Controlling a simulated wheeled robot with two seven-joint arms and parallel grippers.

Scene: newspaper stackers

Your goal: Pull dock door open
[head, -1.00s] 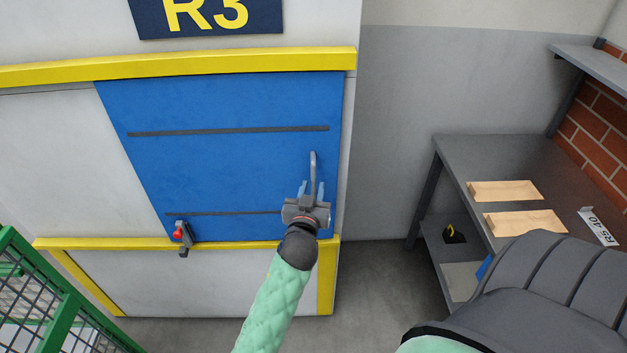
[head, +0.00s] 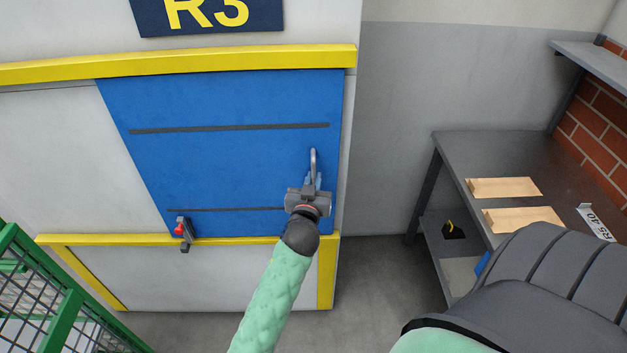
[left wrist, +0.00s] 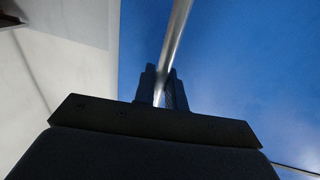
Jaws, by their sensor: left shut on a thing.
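My left gripper (head: 313,182) is at the lower part of this handle. In the left wrist view, the fingers (left wrist: 163,88) are shut on the shiny handle bar (left wrist: 177,35), with the blue door (left wrist: 245,80) behind it. A latch with a red part (head: 181,229) is at the door's lower left corner. My right gripper is not seen.
A grey workbench (head: 470,150) with two wooden blocks (head: 522,220) and an R5 40 label stands at the right. A green mesh cage (head: 60,310) is at the lower left. Bare floor (head: 375,275) lies between door and bench.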

